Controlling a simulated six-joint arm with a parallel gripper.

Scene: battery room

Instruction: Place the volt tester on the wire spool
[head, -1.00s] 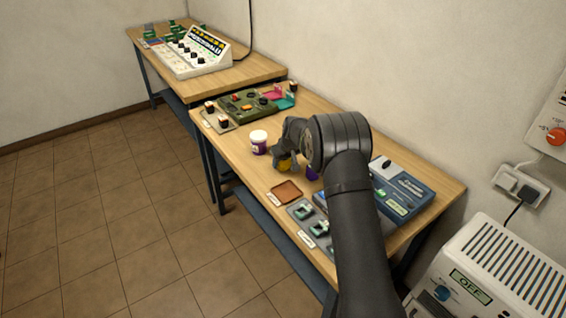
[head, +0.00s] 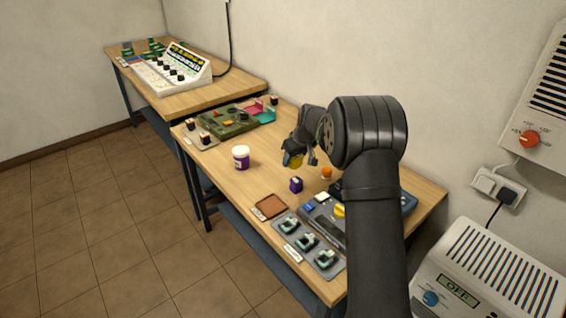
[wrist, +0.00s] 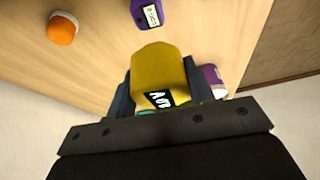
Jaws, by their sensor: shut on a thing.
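My gripper (head: 299,155) is shut on a yellow device with a dark, lit display, which I take as the volt tester (head: 295,161). It is held between both fingers (wrist: 163,88), and its yellow body (wrist: 160,65) fills the middle of the wrist view. It appears to be above the table. A small orange and white thing (head: 326,172), perhaps the wire spool, stands on the table to the right of the gripper; it also shows at the upper left of the wrist view (wrist: 62,29). The gripper is apart from it.
A purple labelled block (head: 296,185) stands near the orange thing. A white-lidded purple jar (head: 241,158) stands left. A brown tray (head: 271,206), a tray with several green parts (head: 308,243) and blue equipment (head: 322,214) are nearer. A green panel (head: 228,121) lies behind.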

